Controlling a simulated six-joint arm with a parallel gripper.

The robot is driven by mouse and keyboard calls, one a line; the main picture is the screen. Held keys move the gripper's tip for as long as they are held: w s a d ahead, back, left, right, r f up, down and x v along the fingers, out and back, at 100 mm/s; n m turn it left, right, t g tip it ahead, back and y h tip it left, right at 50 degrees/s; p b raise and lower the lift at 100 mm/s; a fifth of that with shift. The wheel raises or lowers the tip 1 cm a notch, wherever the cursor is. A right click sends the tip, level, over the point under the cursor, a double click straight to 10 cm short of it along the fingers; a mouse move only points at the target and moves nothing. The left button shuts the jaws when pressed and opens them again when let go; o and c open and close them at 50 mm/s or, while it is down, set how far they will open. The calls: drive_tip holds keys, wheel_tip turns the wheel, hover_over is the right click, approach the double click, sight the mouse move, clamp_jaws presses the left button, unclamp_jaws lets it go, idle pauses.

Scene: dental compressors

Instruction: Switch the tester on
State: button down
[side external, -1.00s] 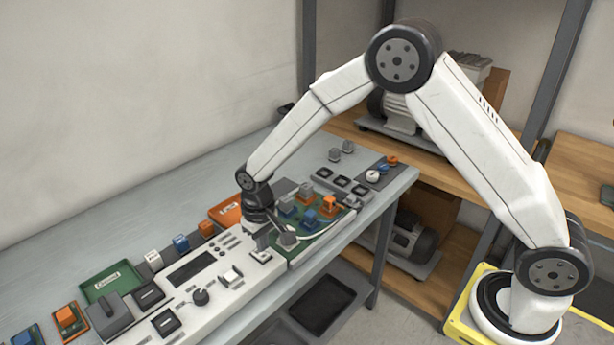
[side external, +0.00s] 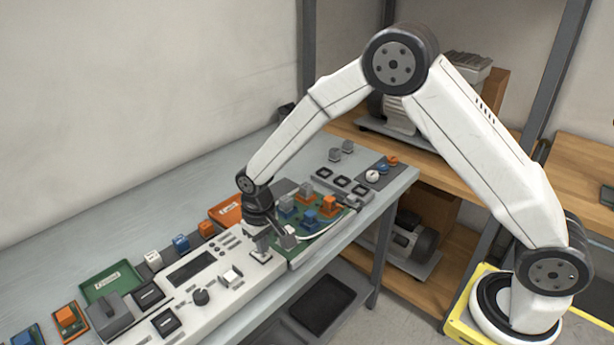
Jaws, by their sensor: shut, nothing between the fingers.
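The tester is the long light-grey panel (side external: 215,292) on the bench. A switch under the tips is hidden or too small to make out. The display looks dark.
A green board (side external: 318,226) with blue, orange and grey blocks lies right of the panel. A green tray (side external: 110,283) and an orange tray (side external: 226,211) lie at the back.

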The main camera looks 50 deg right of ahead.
drive_tip(key=shift+f, duration=0.8)
idle(0.8)
drive_tip(key=shift+r, duration=3.5)
drive_tip(key=shift+s+d+r, duration=0.2)
drive_tip(key=shift+s+d, duration=0.15)
drive_tip(key=shift+d, duration=0.05)
drive_tip(key=s+d+r+t, duration=0.1)
drive_tip(key=s+d, duration=0.4)
drive_tip(key=s, duration=0.3)
drive_tip(key=s+d+r+t, duration=0.1)
drive_tip(key=s+d+r, duration=0.1)
drive_tip(key=s+d, duration=0.3)
drive_tip(key=shift+s+t, duration=0.3)
drive_tip(key=shift+s, duration=2)
